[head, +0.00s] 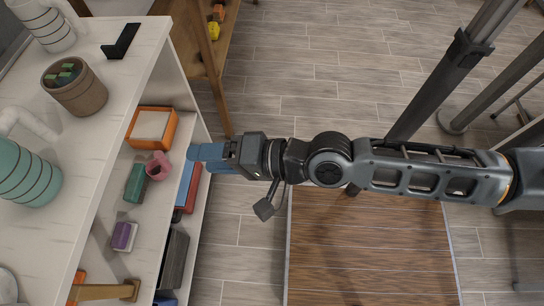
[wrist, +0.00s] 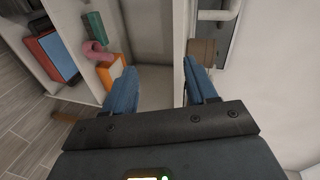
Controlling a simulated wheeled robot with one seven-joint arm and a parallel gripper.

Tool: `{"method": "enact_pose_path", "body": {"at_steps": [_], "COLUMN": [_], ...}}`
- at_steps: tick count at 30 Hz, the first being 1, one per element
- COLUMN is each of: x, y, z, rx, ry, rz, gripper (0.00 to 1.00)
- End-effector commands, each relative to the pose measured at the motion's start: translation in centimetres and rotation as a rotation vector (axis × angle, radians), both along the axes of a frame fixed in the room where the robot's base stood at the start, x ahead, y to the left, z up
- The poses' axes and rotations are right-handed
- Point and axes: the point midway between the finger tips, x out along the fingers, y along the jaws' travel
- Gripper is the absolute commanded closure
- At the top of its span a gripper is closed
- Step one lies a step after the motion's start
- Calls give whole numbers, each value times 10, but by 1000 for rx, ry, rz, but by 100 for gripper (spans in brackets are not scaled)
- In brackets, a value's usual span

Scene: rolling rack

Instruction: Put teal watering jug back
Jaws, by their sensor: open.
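The teal watering jug (head: 30,178) stands on the white rack's top at the left edge of the head view, partly cut off by the frame. It has dark bands and a white curved tube (head: 32,122). My gripper (head: 192,160) has blue fingers and is beside the rack's right side, well to the right of the jug. It is open and empty. In the wrist view the two fingers (wrist: 161,85) are spread apart, with the rack's white panel (wrist: 160,45) beyond them. I cannot make out the jug there.
A brown pot (head: 75,95), a white banded jug (head: 45,25) and a black bracket (head: 121,41) stand on the rack top (head: 90,150). Lower shelves hold an orange box (head: 152,125), a pink ring (head: 158,166) and several blocks. A wooden platform (head: 370,245) lies below my arm.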

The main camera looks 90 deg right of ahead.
Motion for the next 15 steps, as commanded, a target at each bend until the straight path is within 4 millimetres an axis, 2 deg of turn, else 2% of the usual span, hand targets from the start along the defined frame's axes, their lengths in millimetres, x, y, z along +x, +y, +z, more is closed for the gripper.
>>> {"method": "enact_pose_path", "body": {"at_steps": [1, 6, 10, 15], "x": [-23, -80, -107, -123], "y": [4, 16, 26, 33], "z": [4, 32, 54, 70], "rx": [-168, -774, -1124, -1362], "ry": [26, 62, 60, 45], "rz": [44, 221, 342, 424], "gripper": [43, 43, 43, 43]}}
